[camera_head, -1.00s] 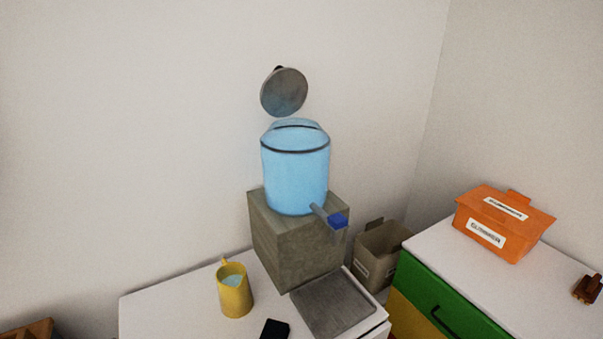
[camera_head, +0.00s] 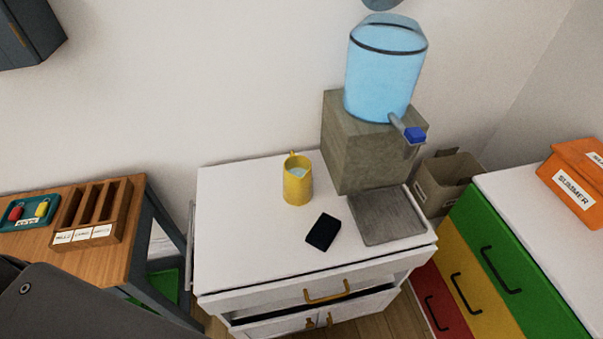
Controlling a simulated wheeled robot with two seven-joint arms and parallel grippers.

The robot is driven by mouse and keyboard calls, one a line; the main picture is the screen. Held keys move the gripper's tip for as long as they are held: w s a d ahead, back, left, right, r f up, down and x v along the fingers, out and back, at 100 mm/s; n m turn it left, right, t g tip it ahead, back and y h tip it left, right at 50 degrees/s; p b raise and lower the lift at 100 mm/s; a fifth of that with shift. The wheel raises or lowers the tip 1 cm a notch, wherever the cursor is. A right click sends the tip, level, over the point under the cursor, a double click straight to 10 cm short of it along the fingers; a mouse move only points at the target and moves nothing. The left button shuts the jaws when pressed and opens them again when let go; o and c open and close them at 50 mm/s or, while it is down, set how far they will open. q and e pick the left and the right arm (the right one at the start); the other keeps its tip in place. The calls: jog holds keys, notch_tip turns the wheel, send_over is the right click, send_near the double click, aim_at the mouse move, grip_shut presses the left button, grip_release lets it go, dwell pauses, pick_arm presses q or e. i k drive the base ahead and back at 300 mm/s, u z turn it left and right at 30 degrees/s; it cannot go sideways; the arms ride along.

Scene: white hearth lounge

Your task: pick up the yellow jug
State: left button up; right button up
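The yellow jug (camera_head: 298,187) stands upright on the white cabinet top (camera_head: 240,230), towards the back. Its handle is at the back, and pale bluish contents show inside its open top. Neither of my grippers shows in the head view. A dark grey shape at the lower left looks like part of my own body.
A black flat item (camera_head: 323,231) lies in front of the jug. To the right are a grey tray (camera_head: 388,214) and a stone-like block (camera_head: 362,142) bearing a blue water dispenser (camera_head: 383,75). A wooden table (camera_head: 115,251) is left; coloured drawers (camera_head: 490,265) are right. The cabinet top's left side is clear.

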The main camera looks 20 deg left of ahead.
aim_at(296, 190)
jog(key=u, duration=1.1)
jog(key=k, duration=0.8)
jog(key=z, duration=1)
jog(key=i, duration=0.5)
jog(key=u, duration=0.05)
